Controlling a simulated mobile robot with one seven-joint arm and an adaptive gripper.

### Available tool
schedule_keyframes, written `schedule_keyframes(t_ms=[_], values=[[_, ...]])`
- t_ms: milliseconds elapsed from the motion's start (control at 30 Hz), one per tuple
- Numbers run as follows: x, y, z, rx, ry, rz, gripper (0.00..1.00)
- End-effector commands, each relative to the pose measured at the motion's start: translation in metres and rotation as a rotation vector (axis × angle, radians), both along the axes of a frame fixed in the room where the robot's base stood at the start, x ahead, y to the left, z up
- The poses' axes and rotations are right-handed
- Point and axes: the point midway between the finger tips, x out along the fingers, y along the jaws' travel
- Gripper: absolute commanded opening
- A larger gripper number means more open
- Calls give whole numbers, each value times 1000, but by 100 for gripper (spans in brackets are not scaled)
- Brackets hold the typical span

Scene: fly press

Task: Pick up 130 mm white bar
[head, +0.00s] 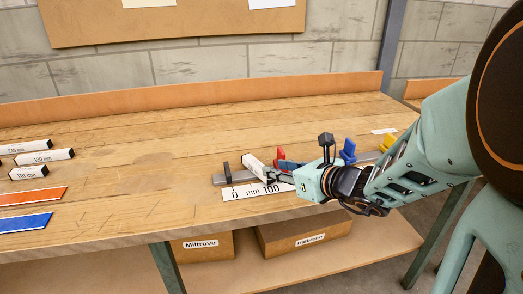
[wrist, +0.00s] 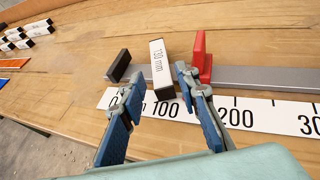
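The white bar marked 130 mm (wrist: 160,62) has a black near end and lies across the grey rail, between a black stop and a red block. In the head view the white bar (head: 254,165) shows just left of my gripper (head: 284,172). In the wrist view my gripper (wrist: 158,80) is open, with blue-padded fingers spread. The bar shows between the two fingertips, with a gap on the left and a small one on the right. I cannot tell whether the tips are down at the bar's height.
The grey rail (wrist: 262,79) carries the black stop (wrist: 118,66) and red block (wrist: 202,52). A white ruler strip (wrist: 270,113) lies in front. Blue (head: 348,148) and yellow (head: 389,143) blocks stand farther right. Several white bars (head: 46,156) lie at left; the tabletop between is clear.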

Motion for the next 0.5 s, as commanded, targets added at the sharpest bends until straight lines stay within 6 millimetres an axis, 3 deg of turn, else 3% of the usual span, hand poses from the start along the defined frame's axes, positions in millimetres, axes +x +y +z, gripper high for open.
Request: schedule_keyframes(t_ms=[200,500], values=[[25,21,-16,-3,-1,6,29],[44,38,-30,-4,-1,7,29]])
